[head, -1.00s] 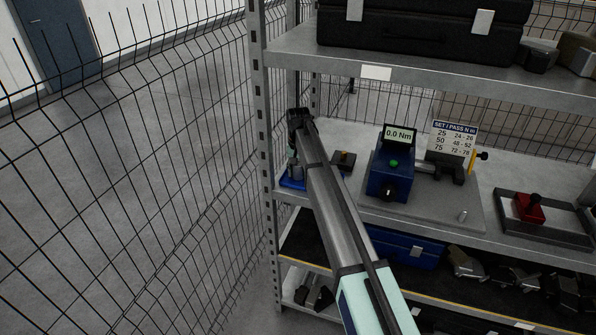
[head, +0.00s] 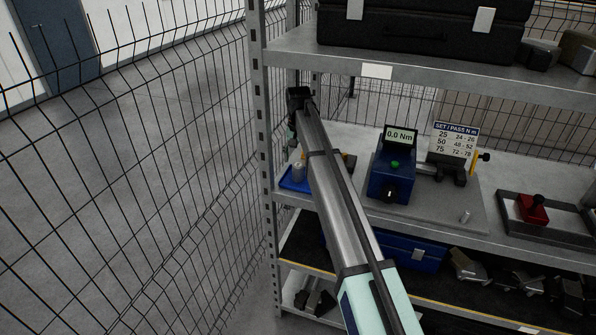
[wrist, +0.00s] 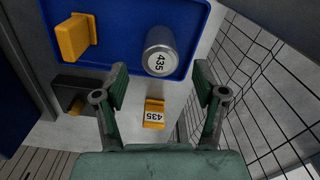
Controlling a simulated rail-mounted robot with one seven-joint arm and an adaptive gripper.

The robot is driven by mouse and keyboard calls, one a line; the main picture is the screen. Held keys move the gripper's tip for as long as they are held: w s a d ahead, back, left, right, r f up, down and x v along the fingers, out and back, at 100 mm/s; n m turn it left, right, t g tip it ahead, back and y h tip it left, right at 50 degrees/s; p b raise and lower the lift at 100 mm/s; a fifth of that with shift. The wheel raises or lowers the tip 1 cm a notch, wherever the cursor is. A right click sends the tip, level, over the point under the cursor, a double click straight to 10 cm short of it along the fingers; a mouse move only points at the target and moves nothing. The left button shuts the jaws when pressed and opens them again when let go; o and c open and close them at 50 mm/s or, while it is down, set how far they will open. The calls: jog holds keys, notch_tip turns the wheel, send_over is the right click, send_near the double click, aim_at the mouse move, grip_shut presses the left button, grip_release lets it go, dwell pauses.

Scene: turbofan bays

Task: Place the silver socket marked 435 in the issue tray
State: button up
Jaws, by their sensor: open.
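The silver socket (wrist: 158,52), its round top marked 435, stands on the blue tray (wrist: 125,52) near the tray's edge in the wrist view. The socket (head: 299,172) and blue tray (head: 291,186) also show at the left end of the shelf in the head view. My gripper (wrist: 160,69) is open and empty. It is above the socket and apart from it, with its fingers to either side in the wrist view. In the head view my arm hides part of the tray, and the fingers are barely seen.
A yellow block (wrist: 75,37) is on the blue tray. A yellow piece marked 435 (wrist: 153,113) is just outside it, beside a dark block (wrist: 78,92). A blue torque tester (head: 392,172) stands right of my arm. A shelf post and wire fence (wrist: 262,80) are close by.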

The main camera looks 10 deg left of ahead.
aim_at(298, 165)
jog(key=shift+r+b, duration=0.45)
jog(key=shift+r, duration=2.05)
